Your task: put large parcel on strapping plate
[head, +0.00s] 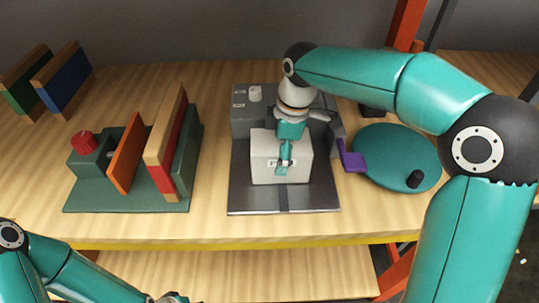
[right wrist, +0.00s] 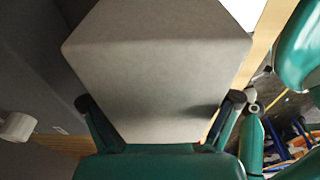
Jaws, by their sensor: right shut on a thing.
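The large parcel (head: 262,174), a pale grey box, is upright over the strapping plate (head: 240,203), a grey metal plate with a dark strip at its front. I cannot tell whether its base touches the plate. My right gripper (head: 285,163) is shut on the parcel from above. In the right wrist view the parcel (right wrist: 155,75) fills the space between the two fingers (right wrist: 160,100). My left gripper (head: 172,298) barely shows at the bottom edge, and its fingers cannot be made out.
A grey machine block with a white knob (head: 254,94) stands behind the plate. A teal turntable (head: 385,150) with a black peg and a purple piece (head: 351,160) are to the right. A green fixture (head: 130,200) with a red knob and upright boards is to the left.

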